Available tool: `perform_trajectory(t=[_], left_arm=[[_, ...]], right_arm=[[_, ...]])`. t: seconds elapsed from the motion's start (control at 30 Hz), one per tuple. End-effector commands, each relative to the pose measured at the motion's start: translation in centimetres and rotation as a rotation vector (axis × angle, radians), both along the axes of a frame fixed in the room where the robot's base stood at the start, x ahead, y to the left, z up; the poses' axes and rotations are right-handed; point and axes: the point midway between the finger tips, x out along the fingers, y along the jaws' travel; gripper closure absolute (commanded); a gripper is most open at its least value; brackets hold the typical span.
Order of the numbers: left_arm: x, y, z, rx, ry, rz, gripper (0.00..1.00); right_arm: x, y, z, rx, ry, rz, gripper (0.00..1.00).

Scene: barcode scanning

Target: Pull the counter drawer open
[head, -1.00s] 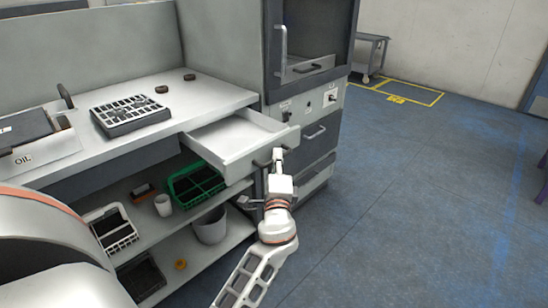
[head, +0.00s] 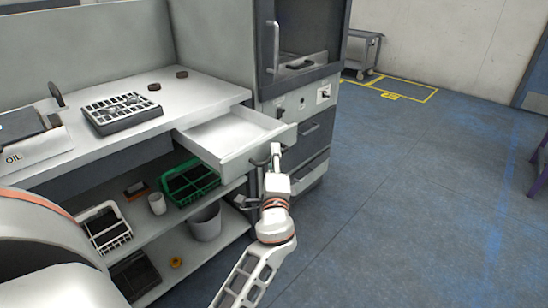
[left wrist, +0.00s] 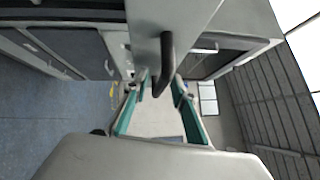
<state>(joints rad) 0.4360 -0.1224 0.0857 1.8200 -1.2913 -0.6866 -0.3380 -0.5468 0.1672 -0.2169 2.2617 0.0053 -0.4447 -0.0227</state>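The counter drawer (head: 232,138) stands pulled out of the counter, and its light inside is empty. My left gripper (head: 275,154) is at the drawer's front, at the dark drawer handle. In the left wrist view the drawer handle (left wrist: 167,58) lies between the converging teal-sided fingers of the left gripper (left wrist: 162,78), which look shut on it. The contact itself is partly hidden. My right gripper is in no view.
On the counter top (head: 205,92) are a grey compartment tray (head: 122,110) and small dark discs. A cabinet (head: 300,100) adjoins at right.

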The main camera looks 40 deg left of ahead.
Motion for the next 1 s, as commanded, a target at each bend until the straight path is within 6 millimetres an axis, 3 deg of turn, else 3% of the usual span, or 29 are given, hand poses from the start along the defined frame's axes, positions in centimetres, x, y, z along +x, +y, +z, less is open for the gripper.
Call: perform_trajectory(t=[0.17,0.6,1.0], left_arm=[[-1.1,-1.0,-0.3,-0.001,0.002,-0.001,0.74],[-7.5,-6.2,-1.5,-0.001,0.003,0.001,0.74],[-9.1,-7.6,-1.6,-0.001,-0.001,0.0,0.74]], right_arm=[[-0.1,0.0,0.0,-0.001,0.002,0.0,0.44],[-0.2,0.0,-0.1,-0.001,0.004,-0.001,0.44],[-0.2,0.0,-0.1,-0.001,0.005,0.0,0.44]])
